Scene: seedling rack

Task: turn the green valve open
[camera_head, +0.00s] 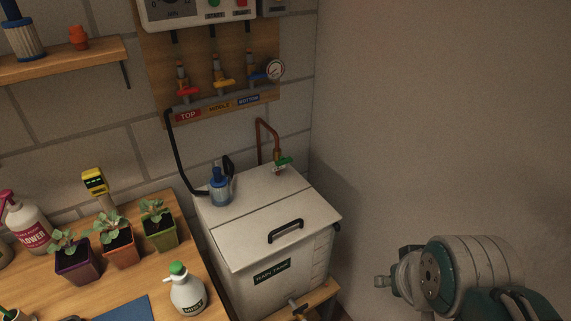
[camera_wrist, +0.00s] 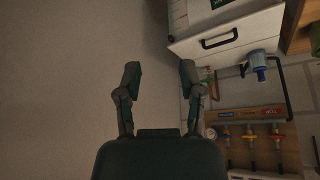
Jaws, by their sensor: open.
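The green valve (camera_head: 284,161) has a small green handle. It sits on a copper pipe that comes down the wall behind the white rain tank (camera_head: 262,272). In the wrist view the picture is turned over, and the green valve (camera_wrist: 208,76) shows just right of my right finger, partly hidden by it. My gripper (camera_wrist: 159,78) is open and empty, its two fingers apart with bare wall between them. In the head view my arm is at the lower right, apart from the tank and the valve.
Red, yellow and blue valves (camera_head: 222,83) and a gauge (camera_head: 275,69) are on a wall board. A blue-capped fitting (camera_head: 219,187) and a black handle (camera_head: 286,231) stand on the tank lid. A wooden bench (camera_head: 140,274) with potted seedlings is at left. The right wall is bare.

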